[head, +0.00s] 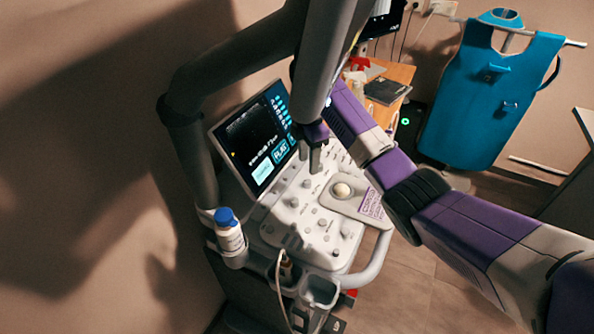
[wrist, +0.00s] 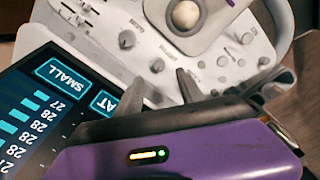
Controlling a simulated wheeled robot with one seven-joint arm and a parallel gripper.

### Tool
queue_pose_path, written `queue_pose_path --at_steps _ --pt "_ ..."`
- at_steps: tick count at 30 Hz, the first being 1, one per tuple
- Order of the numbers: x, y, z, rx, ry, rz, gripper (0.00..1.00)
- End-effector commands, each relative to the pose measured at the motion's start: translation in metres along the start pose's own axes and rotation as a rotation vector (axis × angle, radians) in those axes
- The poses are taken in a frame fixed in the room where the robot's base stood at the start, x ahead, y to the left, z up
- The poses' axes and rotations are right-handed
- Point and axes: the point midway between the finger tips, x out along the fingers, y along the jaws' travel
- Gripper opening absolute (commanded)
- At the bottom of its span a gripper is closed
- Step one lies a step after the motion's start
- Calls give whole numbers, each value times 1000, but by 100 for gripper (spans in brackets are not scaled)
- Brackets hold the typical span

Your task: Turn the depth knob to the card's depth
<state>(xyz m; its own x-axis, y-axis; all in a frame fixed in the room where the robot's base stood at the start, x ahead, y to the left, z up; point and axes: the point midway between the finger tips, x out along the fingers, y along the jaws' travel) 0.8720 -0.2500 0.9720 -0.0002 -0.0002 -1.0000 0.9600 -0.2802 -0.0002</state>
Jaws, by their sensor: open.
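The ultrasound console panel (head: 300,215) carries several small grey knobs. In the wrist view, one knob (wrist: 157,65) stands just beyond my fingertips and another (wrist: 126,40) is farther up to the left. Their labels are too small to read, so I cannot tell which is the depth knob. My gripper (head: 317,160) is open, above the panel near the screen; in the wrist view its two fingers (wrist: 164,82) are apart with no knob seen held. A purple-and-white card (head: 372,203) lies on the panel's right side; its text is unreadable.
The tilted screen (head: 252,140) stands close to my gripper's left. The trackball (head: 342,190) is near the panel's right. A blue-capped bottle (head: 228,240) and a probe holder (head: 318,292) are at the console's edge. A blue apron (head: 492,95) hangs behind.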

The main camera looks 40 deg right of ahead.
Motion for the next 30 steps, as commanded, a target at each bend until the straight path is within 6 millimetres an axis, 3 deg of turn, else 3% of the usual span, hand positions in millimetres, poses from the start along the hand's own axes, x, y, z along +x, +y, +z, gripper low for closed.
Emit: queue_pose_path --at_steps 5,18,29,30 --pt "13 -1 0 1 0 -3 45" --pt "72 -1 0 1 0 -2 45" --pt "78 0 0 0 0 -1 45" --pt "78 0 0 0 0 -1 39"
